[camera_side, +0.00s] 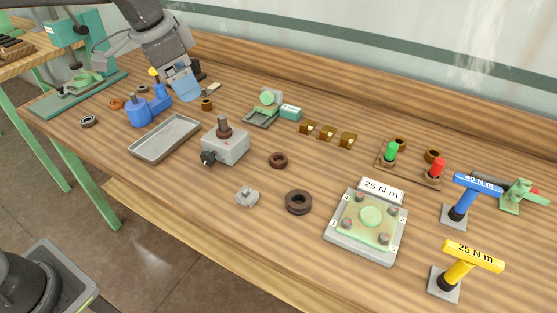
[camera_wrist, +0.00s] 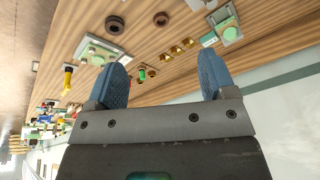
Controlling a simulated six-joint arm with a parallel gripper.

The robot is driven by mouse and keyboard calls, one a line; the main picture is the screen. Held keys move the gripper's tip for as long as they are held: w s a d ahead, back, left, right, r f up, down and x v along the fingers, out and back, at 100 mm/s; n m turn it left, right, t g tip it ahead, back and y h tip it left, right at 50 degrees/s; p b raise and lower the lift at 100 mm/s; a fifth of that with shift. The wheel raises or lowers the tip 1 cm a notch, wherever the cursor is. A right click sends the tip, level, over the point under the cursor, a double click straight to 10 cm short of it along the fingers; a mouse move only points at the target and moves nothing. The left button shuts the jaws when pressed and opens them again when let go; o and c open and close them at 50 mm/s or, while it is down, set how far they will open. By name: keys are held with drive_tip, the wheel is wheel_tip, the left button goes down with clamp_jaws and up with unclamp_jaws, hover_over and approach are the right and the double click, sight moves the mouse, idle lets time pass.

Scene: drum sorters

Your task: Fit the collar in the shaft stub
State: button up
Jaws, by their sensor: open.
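A grey block (camera_side: 225,148) stands near the middle of the table in the side view, with a dark upright stub (camera_side: 224,127) on top and a dark knob on its front. Dark brown rings lie flat on the table: a smaller one (camera_side: 278,160) right of the block and a larger one (camera_side: 298,202) nearer the front. I cannot tell which ring is the collar. My gripper (camera_side: 186,92) is at the back left, above the table and away from the block. In the wrist view my gripper (camera_wrist: 165,75) has its blue fingers wide apart, with nothing between them held. Two rings also show there (camera_wrist: 115,25).
A grey tray (camera_side: 165,138) lies left of the block. Blue containers (camera_side: 150,108) and several small rings are near my gripper. A bolted plate (camera_side: 367,225) marked 25 N m, blue (camera_side: 460,205) and yellow (camera_side: 458,270) T-handled tools stand at the right. The front middle is mostly clear.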

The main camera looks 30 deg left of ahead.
drive_tip(key=w+d+f+m, duration=0.2)
drive_tip(key=w+d+f, duration=0.1)
drive_tip(key=w, duration=0.4)
drive_tip(key=m+g, duration=0.3)
drive_tip(key=m, duration=0.2)
hover_over(278, 155)
drive_tip(key=s, duration=0.1)
drive_tip(key=shift+h, duration=0.3)
wheel_tip(278, 155, down, 20)
drive_tip(key=shift+r, duration=0.1)
drive_tip(key=shift+t, duration=0.3)
drive_tip(key=shift+d+f, duration=0.2)
drive_tip(key=shift+f, duration=1.2)
drive_tip(key=shift+d+f, duration=0.15)
drive_tip(key=shift+f, duration=1.2)
drive_tip(key=shift+c, duration=0.4)
drive_tip(key=c, duration=1)
wheel_tip(278, 155, up, 10)
drive_tip(key=s+a+r+n, duration=0.1)
drive_tip(key=a+r, duration=0.2)
drive_tip(key=a, duration=0.2)
drive_tip(key=s+a+r+n, duration=0.1)
drive_tip(key=a+r, duration=0.2)
drive_tip(key=a, duration=0.2)
drive_tip(key=s+a+r+n, duration=0.1)
drive_tip(key=a+r+n, duration=0.1)
drive_tip(key=a, duration=0.3)
drive_tip(key=shift+s+r, duration=0.1)
drive_tip(key=shift+r, duration=0.45)
